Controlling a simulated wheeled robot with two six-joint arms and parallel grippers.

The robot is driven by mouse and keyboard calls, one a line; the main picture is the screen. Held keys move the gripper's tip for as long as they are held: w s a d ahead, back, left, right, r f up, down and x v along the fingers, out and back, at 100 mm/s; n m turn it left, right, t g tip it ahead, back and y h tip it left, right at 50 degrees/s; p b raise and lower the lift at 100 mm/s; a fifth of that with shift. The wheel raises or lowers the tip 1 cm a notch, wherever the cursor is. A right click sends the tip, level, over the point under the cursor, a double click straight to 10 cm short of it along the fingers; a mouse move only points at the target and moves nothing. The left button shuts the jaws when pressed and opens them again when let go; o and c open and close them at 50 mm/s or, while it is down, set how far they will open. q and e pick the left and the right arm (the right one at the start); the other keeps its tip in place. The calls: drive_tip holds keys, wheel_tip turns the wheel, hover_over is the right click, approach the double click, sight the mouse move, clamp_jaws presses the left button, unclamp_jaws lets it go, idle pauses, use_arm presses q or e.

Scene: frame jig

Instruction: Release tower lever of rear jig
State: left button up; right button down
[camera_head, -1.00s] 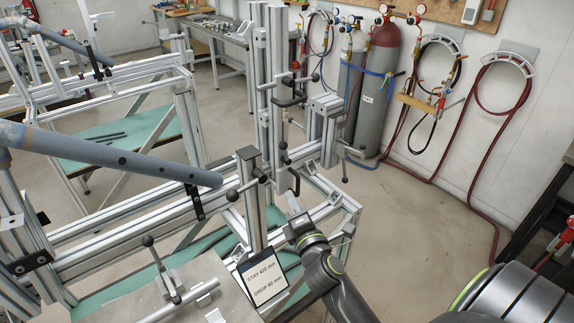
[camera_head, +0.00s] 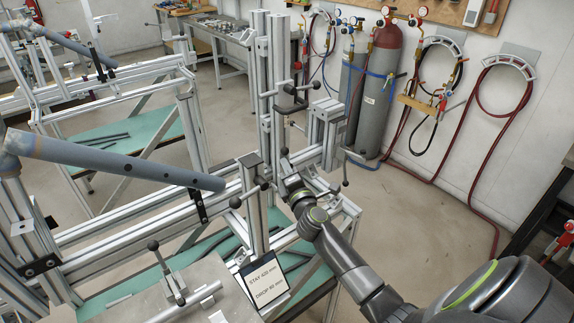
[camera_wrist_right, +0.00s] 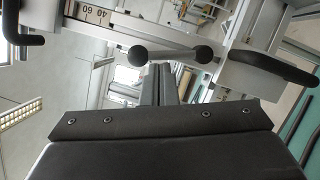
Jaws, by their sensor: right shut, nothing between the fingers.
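The metal tower (camera_head: 264,85) of the jig stands upright right of the tube. My right gripper (camera_head: 286,170) is low at the tower, its arm coming in from the lower right. In the right wrist view the gripper (camera_wrist_right: 162,72) is shut and empty. My left gripper is out of view.
A blue-grey tube (camera_head: 120,162) lies across the jig at left. A black clamp (camera_head: 290,100) projects from the tower above my gripper. A sign (camera_head: 264,284) stands below. Another jig (camera_head: 100,90) is behind at left. Floor (camera_head: 420,215) at right is clear.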

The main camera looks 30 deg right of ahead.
idle(0.3)
drive_tip(key=shift+w+d+r, duration=0.2)
drive_tip(key=shift+d+r, duration=0.45)
drive_tip(key=shift+d, duration=0.2)
drive_tip(key=shift+a, duration=0.1)
